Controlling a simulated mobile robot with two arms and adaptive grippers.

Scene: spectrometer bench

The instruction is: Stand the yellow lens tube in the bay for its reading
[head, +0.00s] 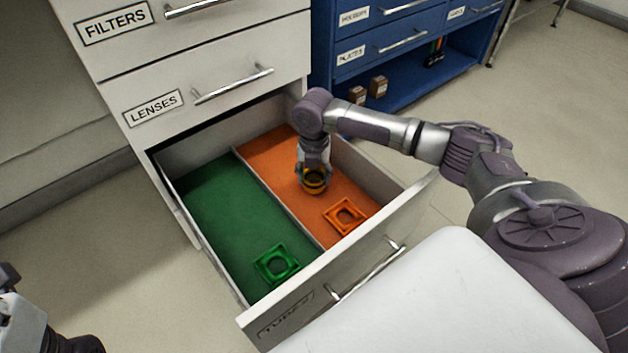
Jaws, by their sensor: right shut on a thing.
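My right gripper (313,182) points down into the orange compartment (270,150) of the open drawer and is shut on the yellow lens tube (315,187). Only a short yellow-and-dark ring of the tube shows below the fingers; the rest is hidden. I cannot tell whether the tube touches the drawer floor. An orange square holder (346,216) lies in the same compartment, nearer the drawer front and apart from the tube. Part of my left arm shows at the lower left corner; its fingers cannot be made out. No reading bay is identifiable.
The drawer front (300,305) is labelled TUBES. A thin divider separates the green compartment (225,205), which holds a green square holder (277,264). Above is the shut LENSES drawer (200,95). A blue cabinet (390,50) stands behind, with small brown boxes on its low shelf.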

